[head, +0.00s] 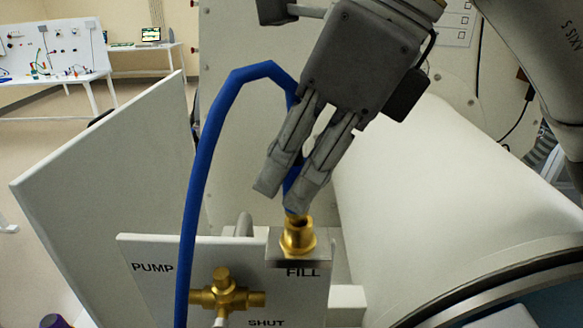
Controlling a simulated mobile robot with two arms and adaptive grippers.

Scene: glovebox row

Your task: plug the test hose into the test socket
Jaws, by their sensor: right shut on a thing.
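The blue test hose (205,150) rises from the lower left, arches over and comes down to my right gripper (292,190). My right gripper is shut on the hose near its end, its fingers pointing down and to the left. A brass fitting (298,240) stands upright on a small steel block above the word FILL, directly below the fingertips. The hose end reaches the top of this brass fitting in the picture. The fingers partly hide the end, and I cannot tell whether it is inside the fitting or just above it. My left gripper is not in view.
A brass valve (225,294) sits on the white panel (150,252) between PUMP and SHUT markings. A large white cylinder (440,195) with a dark-rimmed opening fills the right. A white board (110,170) stands at left. Tables (60,80) are far behind.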

